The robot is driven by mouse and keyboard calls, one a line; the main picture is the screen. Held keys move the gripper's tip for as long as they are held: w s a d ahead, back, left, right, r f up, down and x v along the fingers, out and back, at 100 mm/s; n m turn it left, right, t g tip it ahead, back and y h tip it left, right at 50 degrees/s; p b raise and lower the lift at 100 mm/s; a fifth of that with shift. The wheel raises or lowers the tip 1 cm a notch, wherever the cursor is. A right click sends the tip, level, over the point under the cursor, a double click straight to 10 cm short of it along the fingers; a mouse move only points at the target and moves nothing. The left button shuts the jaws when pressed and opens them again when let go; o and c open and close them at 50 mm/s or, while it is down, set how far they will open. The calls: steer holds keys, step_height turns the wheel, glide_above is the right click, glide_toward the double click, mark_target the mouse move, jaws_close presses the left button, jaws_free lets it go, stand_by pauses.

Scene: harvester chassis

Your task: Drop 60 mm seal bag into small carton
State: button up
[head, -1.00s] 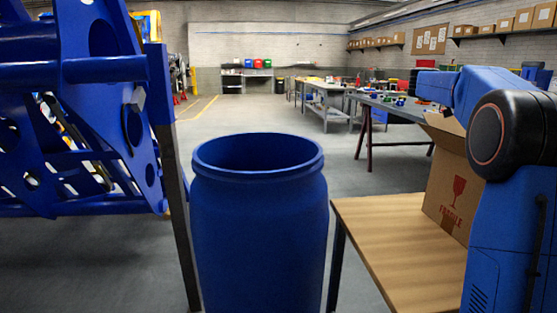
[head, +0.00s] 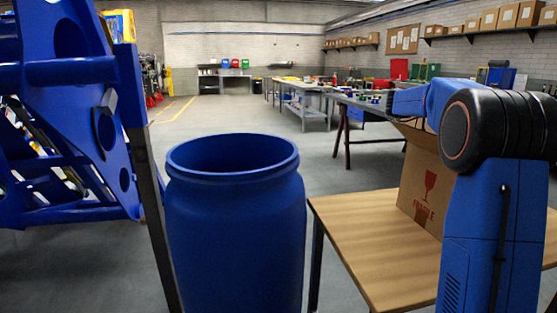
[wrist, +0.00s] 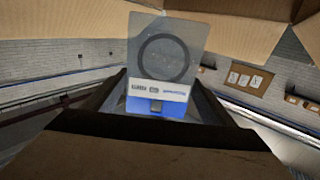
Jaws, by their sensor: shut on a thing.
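The seal bag (wrist: 162,60) is a clear bag with a dark ring inside and a white and blue label; it shows in the wrist view. My gripper (wrist: 155,100) is shut on the bag's label end, with a dark finger on each side. A brown cardboard carton (head: 420,190) with a red glass mark and "FRAGILE" stands open on a wooden table at the right in the head view, partly behind my arm. Cardboard flaps (wrist: 240,35) show along the top of the wrist view, beyond the bag. My gripper is hidden in the head view, and the carton's inside is not visible.
The wooden table (head: 360,240) is bare in front of the carton. An open blue barrel (head: 234,230) stands left of it. A blue chassis frame (head: 75,110) fills the far left. Workbenches (head: 370,105) stand behind, with open floor between.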

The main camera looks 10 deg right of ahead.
steer(key=o, duration=1.1)
steer(key=v, duration=1.2)
steer(key=shift+a, duration=0.1)
